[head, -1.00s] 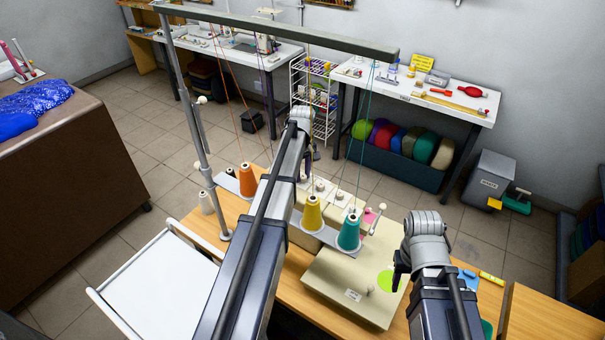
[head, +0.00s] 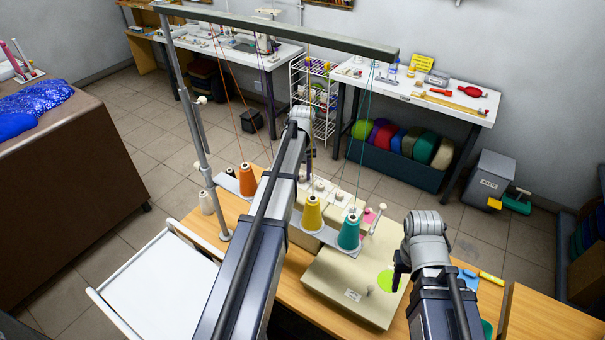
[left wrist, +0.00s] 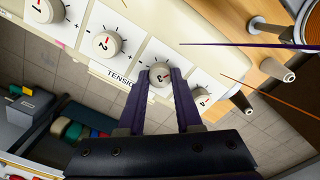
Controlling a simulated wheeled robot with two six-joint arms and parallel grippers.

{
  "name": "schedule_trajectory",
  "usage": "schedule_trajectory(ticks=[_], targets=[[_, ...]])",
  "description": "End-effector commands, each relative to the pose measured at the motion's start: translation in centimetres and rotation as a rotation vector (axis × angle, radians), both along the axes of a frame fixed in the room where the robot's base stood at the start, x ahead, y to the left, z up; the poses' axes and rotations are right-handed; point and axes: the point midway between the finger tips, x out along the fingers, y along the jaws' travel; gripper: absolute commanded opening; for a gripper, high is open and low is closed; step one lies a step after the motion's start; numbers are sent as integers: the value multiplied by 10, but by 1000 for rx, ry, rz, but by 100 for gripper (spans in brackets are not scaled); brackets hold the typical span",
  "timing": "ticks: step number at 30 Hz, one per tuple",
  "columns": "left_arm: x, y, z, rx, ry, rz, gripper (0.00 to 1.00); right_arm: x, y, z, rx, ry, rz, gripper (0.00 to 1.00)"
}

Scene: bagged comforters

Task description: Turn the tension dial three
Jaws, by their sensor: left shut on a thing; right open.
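In the left wrist view, a row of white round dials runs along a cream machine panel marked TENSION (left wrist: 118,80). Tension dial three (left wrist: 160,73) bears a 3 and a red mark. My left gripper (left wrist: 160,80) is shut on this dial, one dark finger on each side. Dial two (left wrist: 107,43) and dial four (left wrist: 202,96) sit on either side of it. In the head view, the cream machine (head: 345,285) stands on the wooden table, and my left arm hides part of it. My right gripper (head: 398,278) is open and empty above the machine's right side.
Orange (head: 247,180), yellow (head: 312,214) and teal (head: 349,233) thread cones stand near my left arm. Threads run up to an overhead bar (head: 280,32) on a grey post (head: 197,125). A white tray-like surface (head: 160,285) lies at left.

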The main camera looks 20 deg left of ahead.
Motion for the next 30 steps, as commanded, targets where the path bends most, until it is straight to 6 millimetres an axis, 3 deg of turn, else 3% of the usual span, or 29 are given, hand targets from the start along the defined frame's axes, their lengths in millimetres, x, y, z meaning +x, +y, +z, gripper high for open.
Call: schedule_trajectory(ticks=[15,30], targets=[[0,0,0,0,0,-338,0,0,0,0,0,0,0,50],[0,0,0,0,0,-414,0,0,0,0,0,0,0,50]])
